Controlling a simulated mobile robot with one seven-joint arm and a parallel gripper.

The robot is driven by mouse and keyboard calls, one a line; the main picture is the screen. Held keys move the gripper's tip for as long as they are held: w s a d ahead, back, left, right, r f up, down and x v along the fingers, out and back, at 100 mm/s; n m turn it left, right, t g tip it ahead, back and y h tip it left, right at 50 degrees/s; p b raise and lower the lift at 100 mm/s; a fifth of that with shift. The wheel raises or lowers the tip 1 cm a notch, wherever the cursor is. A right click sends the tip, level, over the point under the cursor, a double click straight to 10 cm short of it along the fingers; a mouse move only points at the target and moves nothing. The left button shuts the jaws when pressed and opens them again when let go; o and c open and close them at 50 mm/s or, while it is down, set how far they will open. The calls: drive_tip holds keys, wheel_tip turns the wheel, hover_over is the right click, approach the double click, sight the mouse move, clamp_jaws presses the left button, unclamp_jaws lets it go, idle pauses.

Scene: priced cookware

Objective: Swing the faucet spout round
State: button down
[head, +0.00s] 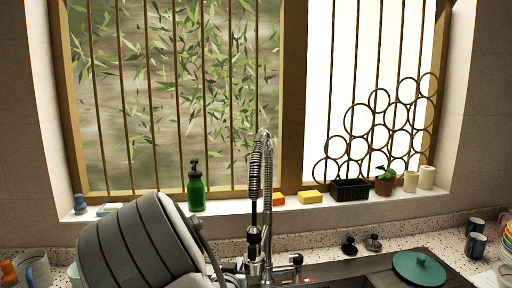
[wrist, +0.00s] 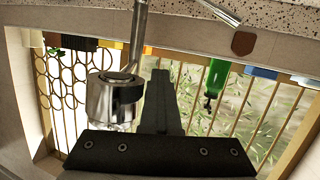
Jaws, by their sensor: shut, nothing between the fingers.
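The faucet (head: 267,190) stands upright at the back of the sink, chrome, with a tall arched neck and a coiled spring. Its dark spray end hangs down in front of the neck. In the wrist view, which looks upside down, a chrome part of the faucet (wrist: 114,97) is large and close, just left of my fingers. My gripper (wrist: 160,78) is shut and empty, pointing into the picture beside that chrome part. I cannot tell whether they touch. In the head view my arm covers the lower left, and the fingers are not clearly seen.
A green soap bottle (head: 195,188), sponges (head: 311,197), a black planter (head: 350,190) and a small potted plant (head: 385,181) line the window sill. A teal lid (head: 418,268) lies right of the sink. Mugs (head: 476,245) stand at the far right. Barred windows close off the back.

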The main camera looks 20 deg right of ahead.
sight(255, 270)
drive_tip(key=d, duration=0.1)
drive_tip(key=s+d+b, duration=0.1)
drive_tip(key=d, duration=0.1)
drive_tip(key=s+d, duration=0.1)
drive_tip(key=shift+s+d, duration=0.15)
drive_tip(key=s+d+b, duration=0.1)
drive_tip(key=d+b, duration=0.3)
drive_tip(key=d, duration=0.2)
drive_tip(key=shift+d, duration=0.3)
